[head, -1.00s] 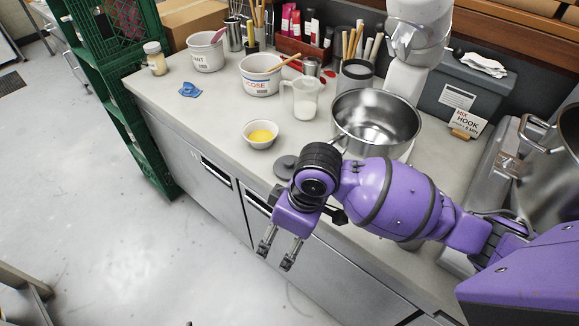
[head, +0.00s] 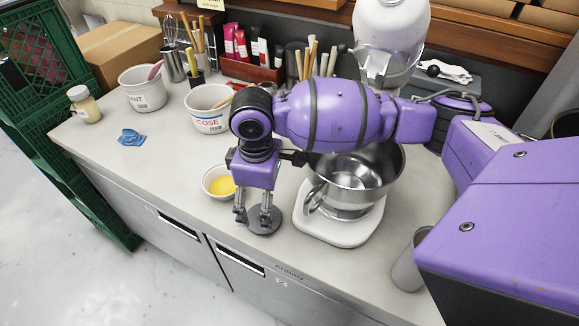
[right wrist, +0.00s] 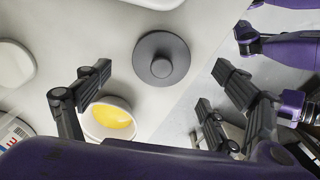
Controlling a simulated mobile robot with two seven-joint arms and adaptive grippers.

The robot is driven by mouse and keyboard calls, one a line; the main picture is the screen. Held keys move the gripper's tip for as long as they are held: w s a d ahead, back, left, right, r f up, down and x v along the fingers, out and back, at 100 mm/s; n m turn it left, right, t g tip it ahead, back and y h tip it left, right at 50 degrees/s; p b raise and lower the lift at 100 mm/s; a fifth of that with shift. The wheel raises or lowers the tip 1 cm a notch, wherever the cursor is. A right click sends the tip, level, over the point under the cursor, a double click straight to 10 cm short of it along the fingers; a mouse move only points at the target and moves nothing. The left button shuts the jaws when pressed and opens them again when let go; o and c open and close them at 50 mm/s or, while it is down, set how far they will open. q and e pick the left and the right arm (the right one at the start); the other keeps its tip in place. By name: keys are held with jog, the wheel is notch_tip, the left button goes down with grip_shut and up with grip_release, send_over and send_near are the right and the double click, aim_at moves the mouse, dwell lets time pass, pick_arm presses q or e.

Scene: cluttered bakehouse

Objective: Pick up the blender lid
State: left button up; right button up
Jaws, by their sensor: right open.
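The blender lid (head: 268,221) is a flat dark grey disc lying on the pale counter, between the small bowl and the mixer. In the right wrist view the lid (right wrist: 172,46) shows whole, with a round knob in its middle. My right gripper (head: 253,212) points down above the lid, its fingers partly covering it in the head view. In the right wrist view the fingers are spread apart and empty, with the lid showing between and beyond them. I cannot tell the exact height above it. My left gripper does not show in the head view.
A bowl of yellow liquid (head: 222,187) stands close left of the lid. The white mixer base (head: 340,226) with a steel bowl (head: 390,172) is close on the right. White tubs (head: 143,92) and a blue cloth (head: 131,137) lie farther left. The counter's front edge is near.

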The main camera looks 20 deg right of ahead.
jog(key=shift+f, duration=0.35)
jog(key=shift+s+a+f, duration=0.1)
jog(key=shift+f, duration=0.25)
jog(key=f, duration=0.4)
jog(key=shift+w, duration=0.25)
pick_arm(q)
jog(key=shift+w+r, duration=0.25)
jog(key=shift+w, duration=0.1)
pick_arm(e)
jog(key=c, duration=1.2)
